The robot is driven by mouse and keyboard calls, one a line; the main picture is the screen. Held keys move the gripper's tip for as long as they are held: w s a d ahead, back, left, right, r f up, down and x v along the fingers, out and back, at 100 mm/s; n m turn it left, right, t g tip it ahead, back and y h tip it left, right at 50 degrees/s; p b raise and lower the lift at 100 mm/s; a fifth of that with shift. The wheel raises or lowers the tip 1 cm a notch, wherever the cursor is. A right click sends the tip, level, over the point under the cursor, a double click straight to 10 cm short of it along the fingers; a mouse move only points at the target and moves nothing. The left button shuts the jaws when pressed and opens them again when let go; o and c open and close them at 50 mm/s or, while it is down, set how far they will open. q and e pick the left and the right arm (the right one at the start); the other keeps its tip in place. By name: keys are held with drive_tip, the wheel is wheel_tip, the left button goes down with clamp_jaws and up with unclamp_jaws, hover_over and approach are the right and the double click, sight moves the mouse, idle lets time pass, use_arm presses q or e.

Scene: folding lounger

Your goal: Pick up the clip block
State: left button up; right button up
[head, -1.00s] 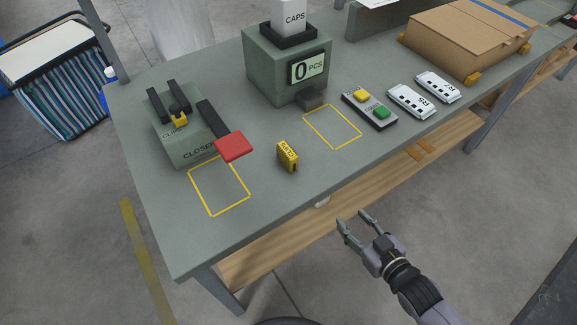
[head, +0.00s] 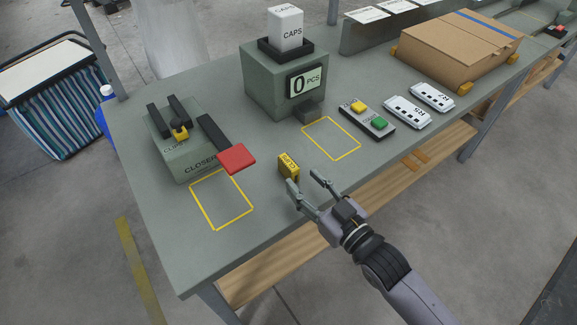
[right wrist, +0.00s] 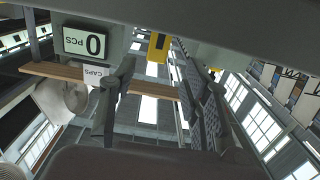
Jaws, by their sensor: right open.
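The clip block (head: 289,166), a small yellow block with dark lettering, stands on the grey table near its front edge, between two yellow outlined squares. In the right wrist view the yellow block (right wrist: 158,46) shows at the top, between the fingers and beyond them. My right gripper (head: 303,181) is open and empty at the table's front edge, with its fingertips close in front of the block and a little to its right. Whether a fingertip touches the block cannot be told. My left gripper is not in view.
The closer (head: 184,145) with its red lever pad (head: 236,159) stands left of the block. Behind are the caps counter box (head: 270,85), a panel with yellow and green buttons (head: 368,120), white packs (head: 407,111) and a cardboard box (head: 455,50). The outlined squares are empty.

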sight(293, 166)
drive_tip(key=x, duration=0.6)
drive_tip(key=shift+w+d+r, duration=0.1)
drive_tip(key=shift+w+r, duration=0.05)
drive_tip(key=shift+w, duration=0.2)
clamp_jaws()
drive_tip(key=shift+r, duration=0.1)
